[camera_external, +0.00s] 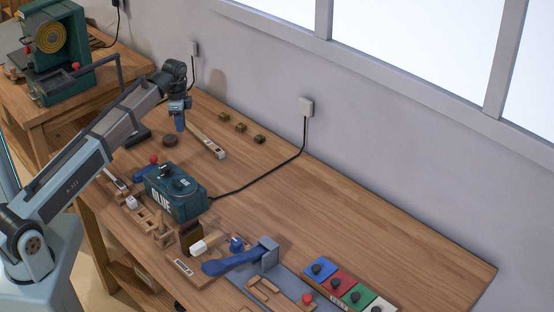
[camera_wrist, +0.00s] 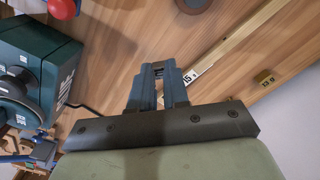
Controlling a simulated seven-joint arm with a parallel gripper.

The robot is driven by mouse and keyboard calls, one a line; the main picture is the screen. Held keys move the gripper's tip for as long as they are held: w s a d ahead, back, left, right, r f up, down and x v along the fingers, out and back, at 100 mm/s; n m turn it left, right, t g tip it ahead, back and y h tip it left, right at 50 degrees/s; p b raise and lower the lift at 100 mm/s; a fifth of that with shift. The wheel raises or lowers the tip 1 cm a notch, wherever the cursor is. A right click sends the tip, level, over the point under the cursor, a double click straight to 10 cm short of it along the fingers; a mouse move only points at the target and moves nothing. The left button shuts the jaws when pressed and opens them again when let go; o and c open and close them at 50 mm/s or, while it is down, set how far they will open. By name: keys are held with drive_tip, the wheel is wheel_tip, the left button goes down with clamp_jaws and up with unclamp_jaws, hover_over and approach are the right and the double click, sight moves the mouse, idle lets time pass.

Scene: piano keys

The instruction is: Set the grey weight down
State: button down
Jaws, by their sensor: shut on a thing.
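My gripper (camera_external: 180,122) hangs over the back left part of the bench, pointing down. In the wrist view my gripper (camera_wrist: 158,72) has its blue fingers close together on a small grey thing, taken as the grey weight (camera_wrist: 158,68). Only a little of the weight shows between the fingertips; the fingers hide the rest. In the external view the weight cannot be made out. The gap between it and the bench top cannot be judged.
A light wooden bar (camera_external: 206,140) lies just right of my gripper. Several small brass blocks (camera_external: 240,127) sit behind it. A dark round disc (camera_external: 170,141) and a green GLUE machine (camera_external: 176,192) stand nearer the front. The bench's right middle (camera_external: 350,215) is clear.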

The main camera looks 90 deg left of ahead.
sight(182, 153)
drive_tip(key=shift+f, duration=4.95)
drive_tip(key=shift+f, duration=0.1)
drive_tip(key=c, duration=1.1)
unclamp_jaws()
wheel_tip(182, 153, up, 12)
drive_tip(key=shift+r, duration=0.15)
